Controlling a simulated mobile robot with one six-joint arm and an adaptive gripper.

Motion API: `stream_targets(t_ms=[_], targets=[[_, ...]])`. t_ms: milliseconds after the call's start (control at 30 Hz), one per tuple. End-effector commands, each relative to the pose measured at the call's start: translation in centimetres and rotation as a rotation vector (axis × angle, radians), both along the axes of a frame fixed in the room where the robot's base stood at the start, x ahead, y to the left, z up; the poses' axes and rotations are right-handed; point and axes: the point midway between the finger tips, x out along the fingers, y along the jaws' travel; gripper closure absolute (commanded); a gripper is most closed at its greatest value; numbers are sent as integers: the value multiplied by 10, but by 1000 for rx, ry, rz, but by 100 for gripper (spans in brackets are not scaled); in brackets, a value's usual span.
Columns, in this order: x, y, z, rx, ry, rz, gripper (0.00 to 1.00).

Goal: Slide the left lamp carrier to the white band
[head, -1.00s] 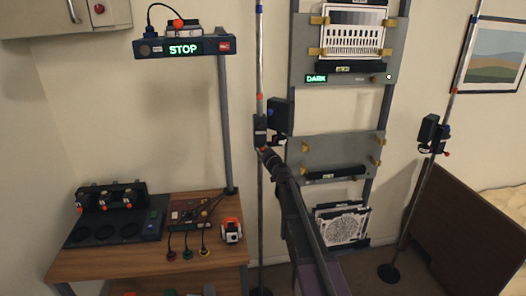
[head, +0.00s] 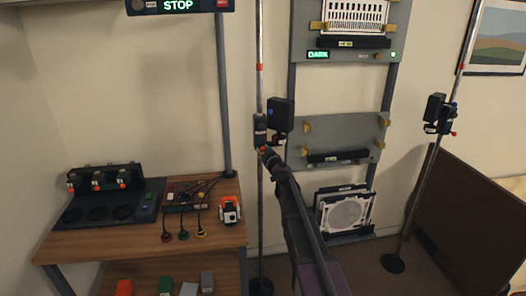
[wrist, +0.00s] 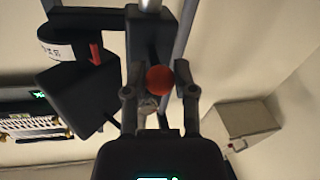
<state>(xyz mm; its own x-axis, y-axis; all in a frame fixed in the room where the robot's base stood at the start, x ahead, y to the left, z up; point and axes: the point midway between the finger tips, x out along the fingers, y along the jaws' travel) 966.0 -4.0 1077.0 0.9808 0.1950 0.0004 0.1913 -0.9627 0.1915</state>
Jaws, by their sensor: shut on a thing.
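The left lamp carrier (head: 260,130) is a dark block on the left upright pole (head: 259,200), with a black lamp box (head: 281,114) on its right side. My gripper (head: 265,151) reaches it from below and in front. In the wrist view, my gripper (wrist: 158,85) has its two fingers either side of the carrier's red knob (wrist: 160,80), shut on it. The lamp box (wrist: 78,92) also shows there. An orange-red band (head: 259,67) is on the pole above the carrier. I cannot make out a white band; my arm is close to the pole below the carrier.
A second lamp carrier (head: 437,115) is on the right pole. Between the poles stands a rack with a grey plate (head: 340,128) and patterned charts (head: 347,213) lower down. A wooden bench (head: 130,238) with tools is at the left, a brown panel (head: 470,220) at the right.

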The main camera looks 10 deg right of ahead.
Motion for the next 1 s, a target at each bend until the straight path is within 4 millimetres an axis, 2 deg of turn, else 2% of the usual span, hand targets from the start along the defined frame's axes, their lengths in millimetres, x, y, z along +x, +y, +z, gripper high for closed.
stream_targets(t_ms=[400, 433, 533, 1000], targets=[[1, 0, -2, 0, 0, 1, 100], [1, 0, -2, 0, 0, 1, 59], [1, 0, -2, 0, 0, 0, 30], [-2, 0, -2, 0, 0, 0, 30]])
